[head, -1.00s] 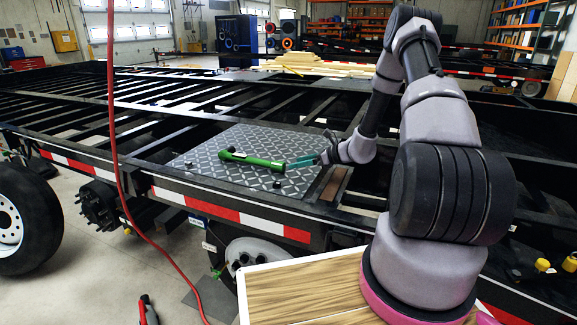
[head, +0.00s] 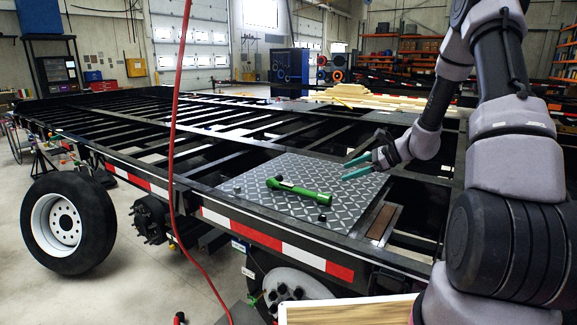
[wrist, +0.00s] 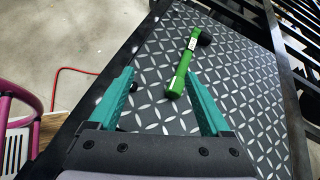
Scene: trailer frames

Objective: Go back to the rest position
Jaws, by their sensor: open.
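My gripper (head: 357,168) is open and empty, with teal fingers, above the right part of the diamond-plate panel on the trailer frame. A green tool like a hammer (head: 303,192), with a dark end, lies on the diamond plate (head: 257,204), to the left of and apart from my fingers. In the wrist view the fingers (wrist: 160,100) are spread wide, and the green tool (wrist: 180,75) lies on the plate beyond the gap between them.
The black trailer frame (head: 150,183) with red and white strips fills the middle. A red hose (head: 172,140) hangs in front of it. A wheel (head: 65,222) stands at left. Wooden boards (head: 350,93) lie at the back. A wood-topped surface (head: 345,314) is at the bottom. Open floor shows at left.

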